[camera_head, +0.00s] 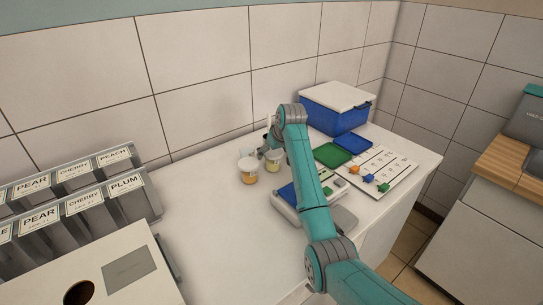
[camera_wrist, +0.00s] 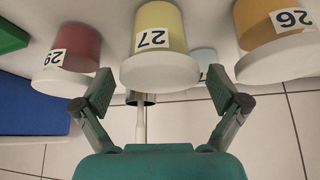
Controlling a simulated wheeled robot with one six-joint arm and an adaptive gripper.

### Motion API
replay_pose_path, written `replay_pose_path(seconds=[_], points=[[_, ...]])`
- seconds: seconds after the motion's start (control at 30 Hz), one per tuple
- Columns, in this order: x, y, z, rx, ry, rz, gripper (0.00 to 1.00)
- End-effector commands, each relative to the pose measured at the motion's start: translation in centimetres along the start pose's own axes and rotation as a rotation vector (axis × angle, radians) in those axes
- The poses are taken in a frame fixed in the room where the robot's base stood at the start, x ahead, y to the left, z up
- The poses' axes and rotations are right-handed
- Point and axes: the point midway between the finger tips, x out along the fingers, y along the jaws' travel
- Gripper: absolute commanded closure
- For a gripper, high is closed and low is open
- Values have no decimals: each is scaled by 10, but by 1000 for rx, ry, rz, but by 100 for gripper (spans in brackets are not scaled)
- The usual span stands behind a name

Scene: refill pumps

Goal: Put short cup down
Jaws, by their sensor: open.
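A pale yellow cup with a white top and the label 27 (camera_wrist: 155,35) stands on the white counter, centred in front of my gripper (camera_wrist: 168,90) in the wrist view, which is upside down. My gripper is open, with one finger on each side of this cup near its white top. I cannot tell whether a finger touches it. The cup also shows in the head view (camera_head: 273,161), close to my gripper (camera_head: 267,148). An orange cup labelled 26 (camera_wrist: 262,22) stands to one side, also seen in the head view (camera_head: 249,175). Which cup is the short one is not clear.
A pink cup (camera_wrist: 75,48) stands on the other side. A clear container (camera_head: 247,155) stands behind the orange cup. A scale-like device (camera_head: 285,202), green tray (camera_head: 331,155), blue tray (camera_head: 354,142) and blue box (camera_head: 338,112) lie right. Labelled dispensers (camera_head: 85,203) line the left. The counter's left middle is clear.

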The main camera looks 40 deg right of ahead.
Motion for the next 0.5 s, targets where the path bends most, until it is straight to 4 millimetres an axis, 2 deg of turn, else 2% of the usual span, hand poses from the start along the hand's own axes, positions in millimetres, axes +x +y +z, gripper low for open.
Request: replay_pose_path(seconds=[0.1, 0.3, 0.5], points=[[-25, 0, -1, 0, 4, 1, 3], [-64, 0, 0, -1, 3, 0, 3], [-88, 0, 0, 0, 1, 0, 3]])
